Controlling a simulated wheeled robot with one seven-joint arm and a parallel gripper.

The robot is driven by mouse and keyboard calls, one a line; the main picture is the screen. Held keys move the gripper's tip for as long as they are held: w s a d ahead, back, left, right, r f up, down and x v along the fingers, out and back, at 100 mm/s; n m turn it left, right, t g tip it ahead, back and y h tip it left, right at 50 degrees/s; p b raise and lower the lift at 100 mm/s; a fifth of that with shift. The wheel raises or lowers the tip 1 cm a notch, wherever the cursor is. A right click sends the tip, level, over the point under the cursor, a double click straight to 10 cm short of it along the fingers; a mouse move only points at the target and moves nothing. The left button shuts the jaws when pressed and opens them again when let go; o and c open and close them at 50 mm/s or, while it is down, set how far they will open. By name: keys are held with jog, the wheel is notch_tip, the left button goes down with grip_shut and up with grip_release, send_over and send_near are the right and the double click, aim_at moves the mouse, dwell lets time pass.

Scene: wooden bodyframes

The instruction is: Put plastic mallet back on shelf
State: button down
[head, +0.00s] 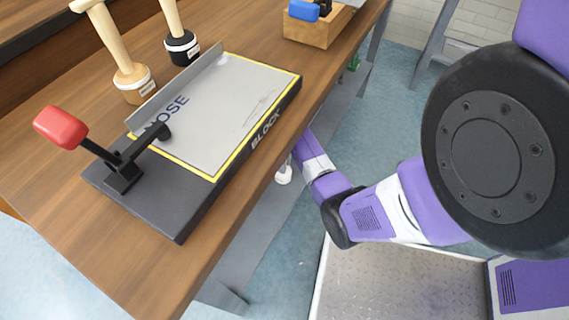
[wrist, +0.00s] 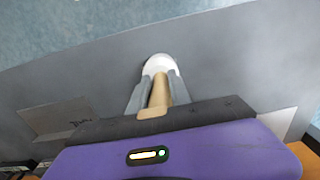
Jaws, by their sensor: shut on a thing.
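The plastic mallet shows in the wrist view with a rounded white head (wrist: 159,62) and a pale wooden handle (wrist: 158,98). My gripper (wrist: 160,77) is shut on the handle, one grey finger on each side, just below the head. A grey flat surface (wrist: 225,60) lies behind the mallet; I cannot tell whether they touch. In the head view my arm reaches below the bench's edge. A white piece, probably the mallet head (head: 284,174), shows there; my gripper is mostly hidden by the bench.
The wooden bench top (head: 60,150) carries a dark board with a red-handled clamp (head: 62,128). A wooden mallet (head: 133,82) and a black-headed mallet (head: 182,48) stand behind it. A wooden box (head: 312,30) holds a blue item. A grey lower shelf (head: 262,220) runs beneath.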

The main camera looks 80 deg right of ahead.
jog(key=c, duration=1.2)
grip_release()
notch_tip(320, 180, up, 8)
jog(key=p, duration=0.3)
jog(key=shift+f, duration=0.15)
